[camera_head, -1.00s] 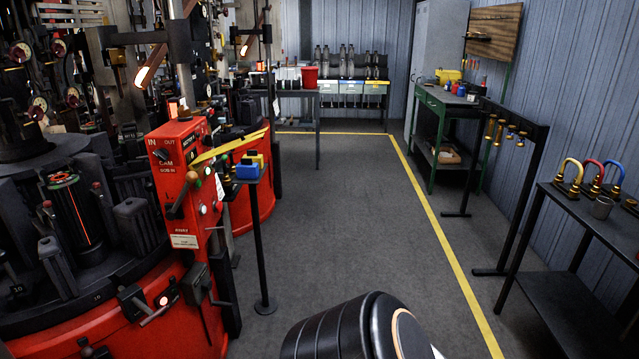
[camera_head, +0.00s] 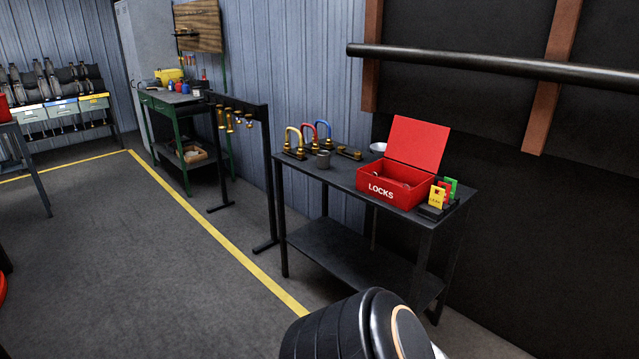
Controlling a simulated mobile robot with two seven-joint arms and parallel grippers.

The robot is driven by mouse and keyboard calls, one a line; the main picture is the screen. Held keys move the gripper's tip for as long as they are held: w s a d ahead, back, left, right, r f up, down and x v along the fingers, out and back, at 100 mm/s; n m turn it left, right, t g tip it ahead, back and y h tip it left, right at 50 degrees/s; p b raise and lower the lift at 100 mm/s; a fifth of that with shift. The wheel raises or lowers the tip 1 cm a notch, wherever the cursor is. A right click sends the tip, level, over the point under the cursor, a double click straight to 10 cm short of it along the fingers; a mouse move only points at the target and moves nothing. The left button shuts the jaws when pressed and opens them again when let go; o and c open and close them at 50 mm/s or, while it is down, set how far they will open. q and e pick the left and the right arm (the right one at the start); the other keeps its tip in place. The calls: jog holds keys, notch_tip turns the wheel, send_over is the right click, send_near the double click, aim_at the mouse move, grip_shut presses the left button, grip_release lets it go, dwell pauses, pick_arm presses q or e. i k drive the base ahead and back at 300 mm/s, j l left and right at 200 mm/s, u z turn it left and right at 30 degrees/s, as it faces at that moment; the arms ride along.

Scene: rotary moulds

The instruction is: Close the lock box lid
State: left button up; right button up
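The red lock box (camera_head: 392,190) stands on the right part of a dark two-tier table (camera_head: 318,175). Its front reads LOCKS. Its red lid (camera_head: 417,143) is open and stands up, tilted back behind the box. The inside shows some contents too small to tell apart. A dark rounded part of my own arm (camera_head: 350,330) is at the bottom of the view, well in front of the table. Neither gripper is in view.
Yellow and green tags (camera_head: 441,194) stand right of the box. A dark horizontal bar (camera_head: 490,60) crosses the upper right. The grey floor (camera_head: 130,260) at left is clear.

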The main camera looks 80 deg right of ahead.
aim_at(417, 142)
jog(key=z, duration=2.95)
jog(key=i+l+u, duration=0.1)
jog(key=i+l, duration=0.15)
jog(key=i+l+u, duration=0.1)
jog(key=l, duration=0.25)
jog(key=i+l+u, duration=0.1)
jog(key=i+l, duration=0.2)
jog(key=i+l+u, duration=0.1)
jog(key=i+l, duration=0.15)
jog(key=i+l+u, duration=0.1)
jog(key=l, duration=0.35)
jog(key=i+l+u, duration=0.1)
jog(key=i+l, duration=0.3)
jog(key=l, duration=0.35)
jog(key=i+l+u, duration=0.15)
jog(key=l, duration=0.25)
